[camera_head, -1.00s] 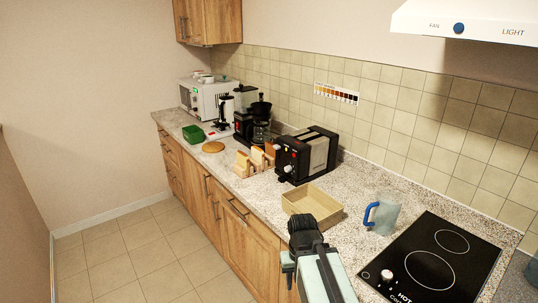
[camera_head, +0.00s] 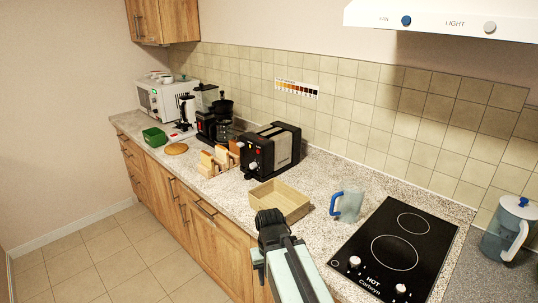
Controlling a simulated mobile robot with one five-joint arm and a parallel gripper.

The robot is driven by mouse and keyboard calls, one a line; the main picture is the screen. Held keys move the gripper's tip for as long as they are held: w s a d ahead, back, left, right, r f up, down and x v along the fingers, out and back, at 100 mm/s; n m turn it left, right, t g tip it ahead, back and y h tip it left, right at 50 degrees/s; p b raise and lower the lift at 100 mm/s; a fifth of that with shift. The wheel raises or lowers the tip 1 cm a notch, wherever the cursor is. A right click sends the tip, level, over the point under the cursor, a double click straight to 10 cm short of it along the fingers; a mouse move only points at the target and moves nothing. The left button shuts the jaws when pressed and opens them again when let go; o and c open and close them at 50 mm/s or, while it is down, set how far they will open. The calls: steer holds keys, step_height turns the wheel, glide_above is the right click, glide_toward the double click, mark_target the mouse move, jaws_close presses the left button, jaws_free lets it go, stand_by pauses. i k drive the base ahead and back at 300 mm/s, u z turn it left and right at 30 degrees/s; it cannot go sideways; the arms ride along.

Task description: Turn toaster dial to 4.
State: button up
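The black and silver toaster (camera_head: 284,150) stands on the granite counter against the tiled wall. Its front faces left and carries a pale dial (camera_head: 253,166) and small red spots. The dial's number is too small to read. My arm reaches up from the bottom edge, and its dark end with my gripper (camera_head: 269,219) is in front of the counter, below the wooden tray and apart from the toaster. The fingers cannot be made out, so I cannot tell whether they are open or shut.
An open wooden tray (camera_head: 291,212) lies between my arm and the toaster. A bread rack (camera_head: 212,166) stands left of the toaster, with the coffee maker (camera_head: 222,125) behind it. A blue-handled jug (camera_head: 349,204) and the black cooktop (camera_head: 372,250) are to the right.

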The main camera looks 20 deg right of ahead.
mark_target(253, 166)
steer(key=u, duration=1.1)
steer(key=i, duration=0.35)
steer(key=u, duration=1)
